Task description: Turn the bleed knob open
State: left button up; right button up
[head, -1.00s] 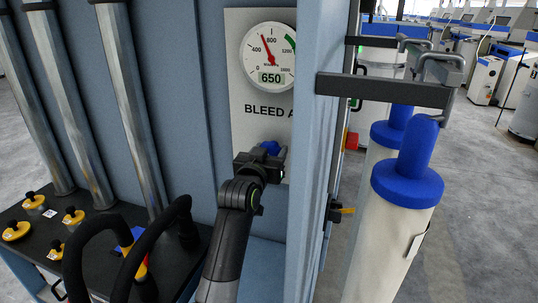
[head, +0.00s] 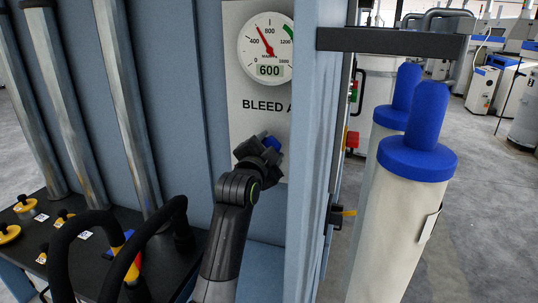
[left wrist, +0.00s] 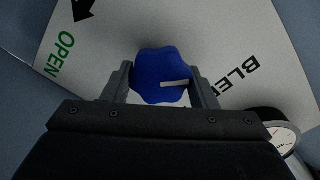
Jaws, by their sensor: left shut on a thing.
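The blue bleed knob (left wrist: 158,72) is a lobed knob with a pale pointer mark, on a white panel (head: 262,108). My left gripper (left wrist: 160,88) has a finger on each side of it and is shut on it. In the head view the knob (head: 272,143) is partly hidden by my left gripper (head: 262,150). The gauge (head: 267,50) above reads 600 on its digital window. In the left wrist view the panel appears tilted, with a green OPEN label (left wrist: 61,54) and a black arrow at upper left. My right gripper is not in view.
A blue-grey upright post (head: 318,150) stands just right of the panel. Blue-capped white cylinders (head: 400,210) stand beyond it. Steel tubes (head: 128,105) and a black shelf (head: 95,255) with yellow-based knobs and black hoses are at left.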

pick_arm(q)
jog(key=m+b, duration=0.3)
jog(key=m, duration=0.2)
jog(key=shift+m, duration=0.4)
jog(key=m+b, duration=0.4)
jog(key=m, duration=0.1)
jog(key=m+b, duration=0.5)
jog(key=m, duration=0.1)
jog(key=shift+a+m, duration=0.1)
jog(key=shift+m, duration=0.2)
jog(key=shift+m+b, duration=1.65)
jog(key=shift+m, duration=0.55)
jog(key=shift+r, duration=0.1)
jog(key=o, duration=0.6)
jog(key=shift+w, duration=0.1)
jog(key=o, duration=0.3)
jog(key=shift+w+f, duration=0.1)
jog(key=shift+f, duration=0.1)
jog(key=shift+o, duration=0.2)
